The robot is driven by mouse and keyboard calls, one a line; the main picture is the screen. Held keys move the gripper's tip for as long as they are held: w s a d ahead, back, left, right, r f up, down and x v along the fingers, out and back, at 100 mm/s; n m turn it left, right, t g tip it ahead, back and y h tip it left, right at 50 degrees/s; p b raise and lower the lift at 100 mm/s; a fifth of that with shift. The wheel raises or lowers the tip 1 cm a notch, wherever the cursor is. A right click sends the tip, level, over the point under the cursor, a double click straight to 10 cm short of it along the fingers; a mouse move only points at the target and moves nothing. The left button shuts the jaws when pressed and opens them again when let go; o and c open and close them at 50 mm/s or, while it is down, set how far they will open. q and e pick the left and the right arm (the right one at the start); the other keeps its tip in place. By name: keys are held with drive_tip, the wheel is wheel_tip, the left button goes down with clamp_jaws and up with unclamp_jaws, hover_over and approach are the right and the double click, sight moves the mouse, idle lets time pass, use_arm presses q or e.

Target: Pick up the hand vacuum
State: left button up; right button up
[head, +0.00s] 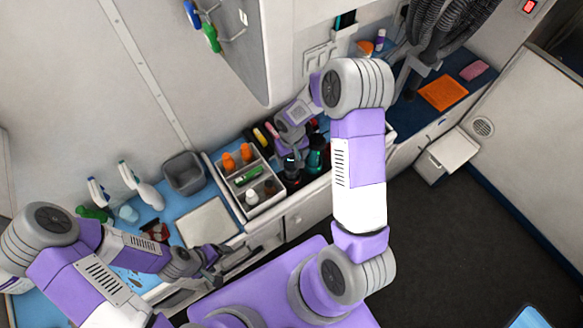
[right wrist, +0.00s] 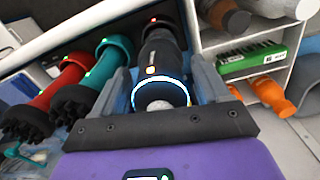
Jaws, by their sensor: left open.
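A dark cylindrical device (right wrist: 160,58) with an orange light and a glowing blue-white ring looks like the hand vacuum. In the right wrist view it stands between the two fingers of my right gripper (right wrist: 164,82). One grey finger is on each side of it. I cannot tell whether they press on it or leave a small gap. In the head view my right gripper (head: 290,150) is low over the counter at the organizer's right, and my own arm hides much of that spot. My left gripper (head: 212,262) is open and empty near the counter's front edge.
Teal (right wrist: 95,85) and red (right wrist: 55,85) tools with knobby black ends lie close left of the device. A white organizer (head: 262,207) with bottles stands beside it. Spray bottles (head: 140,185) and a grey bin (head: 184,172) are further left. The floor (head: 450,230) at right is clear.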

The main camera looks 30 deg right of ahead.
drive_tip(key=c, duration=1)
drive_tip(key=shift+o, duration=0.2)
drive_tip(key=shift+w+r, duration=0.1)
